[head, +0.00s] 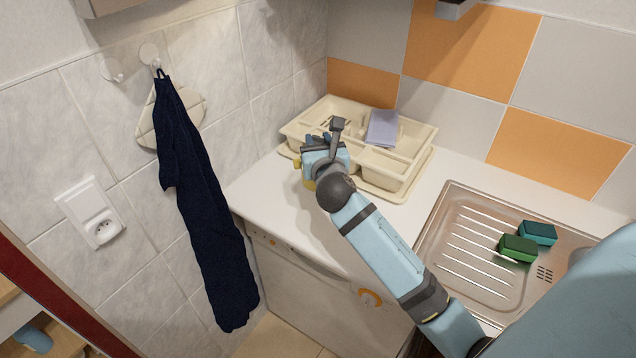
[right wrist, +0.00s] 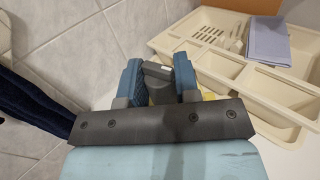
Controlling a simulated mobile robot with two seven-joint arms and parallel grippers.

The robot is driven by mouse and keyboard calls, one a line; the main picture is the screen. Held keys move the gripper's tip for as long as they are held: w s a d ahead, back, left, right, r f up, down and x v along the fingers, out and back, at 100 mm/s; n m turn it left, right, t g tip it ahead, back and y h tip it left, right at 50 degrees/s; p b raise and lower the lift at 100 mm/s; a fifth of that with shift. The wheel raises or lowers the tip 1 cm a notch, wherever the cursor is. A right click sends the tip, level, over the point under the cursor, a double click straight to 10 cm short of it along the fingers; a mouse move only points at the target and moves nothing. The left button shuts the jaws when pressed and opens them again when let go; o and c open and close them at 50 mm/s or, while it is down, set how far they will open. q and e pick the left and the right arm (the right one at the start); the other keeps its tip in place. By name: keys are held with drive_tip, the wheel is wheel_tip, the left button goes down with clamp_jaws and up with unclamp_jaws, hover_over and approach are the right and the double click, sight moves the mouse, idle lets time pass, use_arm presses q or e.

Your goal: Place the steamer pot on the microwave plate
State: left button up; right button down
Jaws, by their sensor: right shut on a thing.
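My right gripper (head: 322,146) reaches over the left end of the white counter, in front of the dish rack. In the right wrist view its two blue fingers (right wrist: 157,70) are closed on a dark grey handle-like part (right wrist: 158,86). Small yellow parts of the held thing (head: 309,185) show beside the gripper in the head view. This is probably the steamer pot, but most of it is hidden by the gripper and wrist. I see no microwave plate in either view. My left gripper is not in view.
A cream dish rack (head: 424,140) with a lilac cloth (head: 382,128) stands on the counter (head: 262,188). To the right is a metal sink (head: 455,262) with two green sponges (head: 517,248). A dark towel (head: 205,205) hangs on the left wall.

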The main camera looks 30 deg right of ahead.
sight(310, 185)
wheel_tip(310, 185, down, 6)
drive_tip(key=shift+f+b, duration=0.25)
drive_tip(key=shift+b, duration=0.2)
wheel_tip(310, 185, down, 4)
drive_tip(key=shift+r+b, duration=0.25)
drive_tip(key=shift+b, duration=0.2)
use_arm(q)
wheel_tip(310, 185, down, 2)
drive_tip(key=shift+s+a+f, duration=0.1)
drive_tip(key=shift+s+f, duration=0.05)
use_arm(e)
drive_tip(key=shift+f, duration=0.1)
drive_tip(key=shift+f, duration=0.15)
drive_tip(key=c, duration=0.8)
unclamp_jaws()
drive_tip(key=shift+a, duration=0.1)
drive_tip(key=shift+c, duration=0.2)
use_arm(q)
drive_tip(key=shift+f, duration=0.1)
